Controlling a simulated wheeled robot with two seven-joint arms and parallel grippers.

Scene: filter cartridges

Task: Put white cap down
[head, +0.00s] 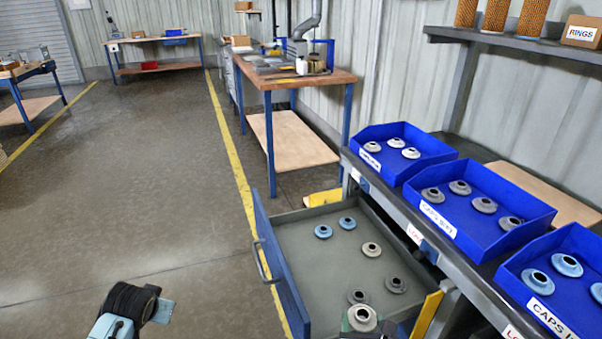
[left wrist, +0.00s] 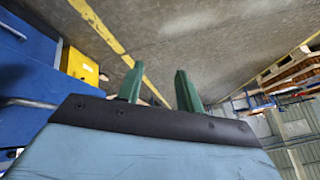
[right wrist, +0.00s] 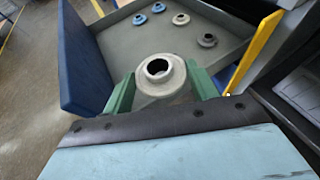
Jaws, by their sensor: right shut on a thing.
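The white cap (head: 362,318), a pale flanged ring with a dark hole, is held by my right gripper over the near end of the open drawer (head: 322,270). In the right wrist view, the cap (right wrist: 160,76) sits upright between the green fingers of my right gripper (right wrist: 160,80), which is shut on it. Inside the drawer lie two blue caps (head: 335,227), a pale cap (head: 371,249) and two grey caps (head: 396,284). My left gripper (left wrist: 158,70) is empty with its fingers apart, away from the drawer on the left.
Three blue bins stand on the bench right of the drawer: pale caps in the far bin (head: 376,134), grey in the middle bin (head: 530,191), blue in the near bin (head: 517,266). The drawer's blue front (head: 281,271) rises at left. Its middle floor has free room.

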